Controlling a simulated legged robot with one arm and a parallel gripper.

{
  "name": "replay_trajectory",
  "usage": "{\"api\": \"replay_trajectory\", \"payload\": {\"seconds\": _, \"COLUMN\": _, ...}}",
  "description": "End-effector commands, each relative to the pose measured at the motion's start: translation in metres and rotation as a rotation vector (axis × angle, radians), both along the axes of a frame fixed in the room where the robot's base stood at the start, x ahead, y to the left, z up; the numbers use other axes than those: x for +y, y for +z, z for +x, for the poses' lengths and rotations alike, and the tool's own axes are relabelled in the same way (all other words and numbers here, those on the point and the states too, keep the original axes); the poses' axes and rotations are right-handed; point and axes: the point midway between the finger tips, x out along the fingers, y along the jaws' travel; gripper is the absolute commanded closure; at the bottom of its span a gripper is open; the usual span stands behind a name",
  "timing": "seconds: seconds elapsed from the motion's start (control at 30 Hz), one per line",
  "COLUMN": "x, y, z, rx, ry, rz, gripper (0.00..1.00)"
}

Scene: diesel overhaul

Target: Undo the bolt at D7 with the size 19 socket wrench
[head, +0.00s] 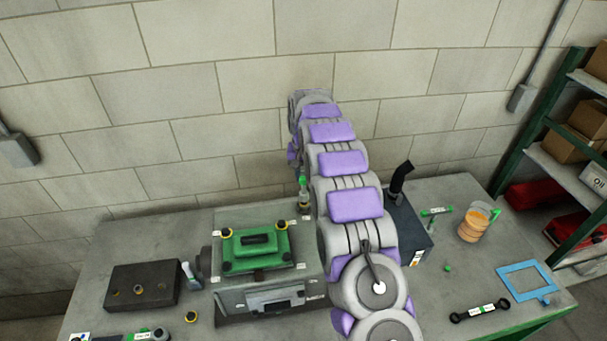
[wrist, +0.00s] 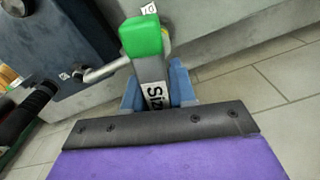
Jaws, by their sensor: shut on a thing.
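My gripper (wrist: 156,88) shows in the wrist view with its blue fingers shut on a grey wrench (wrist: 150,68). The wrench has a green end and a label reading "Siz"; its number is hidden. A yellowish ring shows partly behind the green end. In the head view my arm hides the gripper. A green-topped upright tool (head: 303,188), probably this wrench, stands beside the arm at the engine block's (head: 262,298) back right corner, over a yellow-ringed bolt (head: 304,206). I cannot tell whether its socket sits on the bolt. The D7 mark is not readable.
A green cover (head: 256,250) with yellow-ringed bolts tops the block. A dark box with a black pipe (head: 402,178) stands right of my arm. A dark bolt block (head: 140,287) lies left. An orange cup (head: 476,226), blue frame (head: 520,280) and double-ended wrench (head: 480,311) lie right.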

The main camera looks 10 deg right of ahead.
Motion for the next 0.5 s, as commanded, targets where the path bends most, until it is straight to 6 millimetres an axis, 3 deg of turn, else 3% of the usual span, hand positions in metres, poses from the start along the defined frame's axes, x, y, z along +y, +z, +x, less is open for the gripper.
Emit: {"api": "replay_trajectory", "payload": {"seconds": 0.5, "x": 0.0012, "y": 0.0001, "z": -0.0001, "rx": -0.001, "ry": -0.410, "rz": -0.001, "gripper": 1.00}}
